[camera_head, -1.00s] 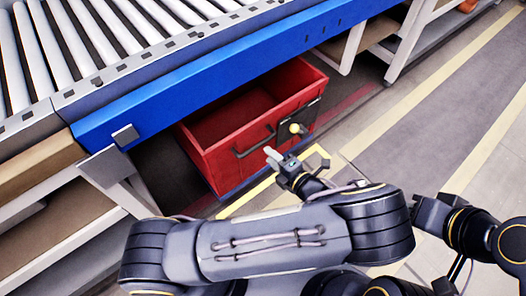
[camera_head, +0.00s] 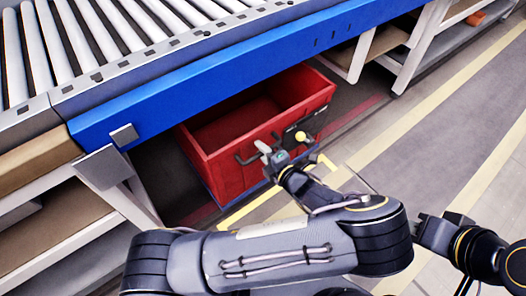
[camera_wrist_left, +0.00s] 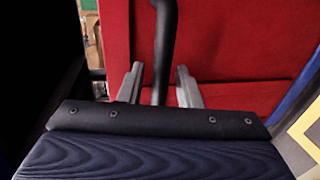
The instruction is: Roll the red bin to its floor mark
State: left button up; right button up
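The red bin (camera_head: 228,168) stands under the blue-edged roller conveyor, with its front facing me. Its dark bar handle (camera_head: 246,158) crosses the front panel; it also shows in the left wrist view (camera_wrist_left: 164,45). My left gripper (camera_head: 266,150) is at this handle. In the left wrist view its two fingers (camera_wrist_left: 160,85) are apart, one on each side of the handle bar, with gaps visible. A yellow floor outline (camera_head: 244,210) lies just in front of the bin, partly hidden by my left arm. My right gripper (camera_head: 428,228) hangs at the right, its fingers unclear.
The conveyor's blue side rail (camera_head: 240,85) runs above the bin. A pale support leg (camera_head: 118,180) stands left of the bin, and shelving (camera_head: 425,40) stands to the right. Open floor lies to the right.

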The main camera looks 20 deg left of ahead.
pick_arm(q)
grip_shut()
